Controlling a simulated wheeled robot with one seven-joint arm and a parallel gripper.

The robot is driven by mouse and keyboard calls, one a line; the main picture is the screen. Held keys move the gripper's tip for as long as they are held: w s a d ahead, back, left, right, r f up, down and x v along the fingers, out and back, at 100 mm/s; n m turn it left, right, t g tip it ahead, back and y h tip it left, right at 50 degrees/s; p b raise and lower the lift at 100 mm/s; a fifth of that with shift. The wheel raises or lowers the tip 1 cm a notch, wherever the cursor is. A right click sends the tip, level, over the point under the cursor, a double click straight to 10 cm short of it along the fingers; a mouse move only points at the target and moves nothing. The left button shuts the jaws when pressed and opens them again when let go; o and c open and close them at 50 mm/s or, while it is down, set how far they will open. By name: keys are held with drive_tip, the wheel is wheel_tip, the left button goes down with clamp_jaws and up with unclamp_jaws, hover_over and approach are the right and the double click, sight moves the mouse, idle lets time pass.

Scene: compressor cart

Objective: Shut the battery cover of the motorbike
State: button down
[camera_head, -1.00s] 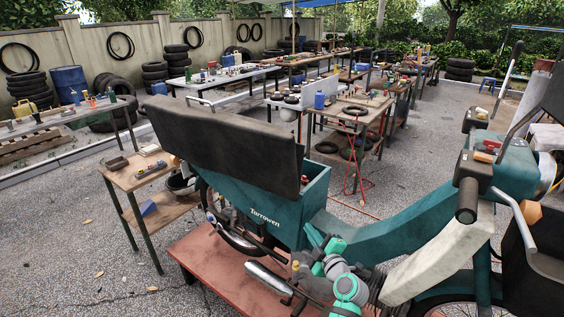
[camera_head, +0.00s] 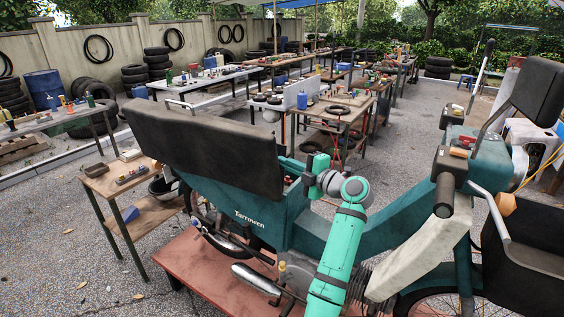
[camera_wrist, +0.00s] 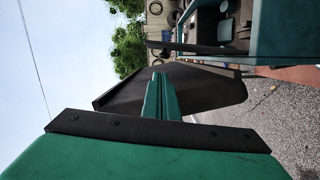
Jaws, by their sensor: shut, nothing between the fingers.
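The motorbike has a teal body (camera_head: 262,217) lettered "Torrowen". A long dark panel (camera_head: 205,145), which looks like the raised lid or cover, stands tilted up over it. Its right end leaves an opening in the teal body, with small red items inside. In the wrist view the dark panel (camera_wrist: 205,90) lies just beyond the fingers, with the teal open box (camera_wrist: 285,40) at upper right. My gripper (camera_wrist: 157,78) is shut and empty, pointing at the panel; I cannot tell whether it touches. In the head view my green arm rises beside the box's right end, the fingers hard to make out.
The handlebar (camera_head: 446,190) and a white frame part (camera_head: 415,252) stand to the right of my arm. A low wooden table (camera_head: 125,180) stands at left. Work benches with tools fill the back. The grey paving at left is mostly clear.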

drive_tip(key=x, duration=0.8)
drive_tip(key=shift+w+a, duration=0.2)
drive_tip(key=shift+w, duration=0.05)
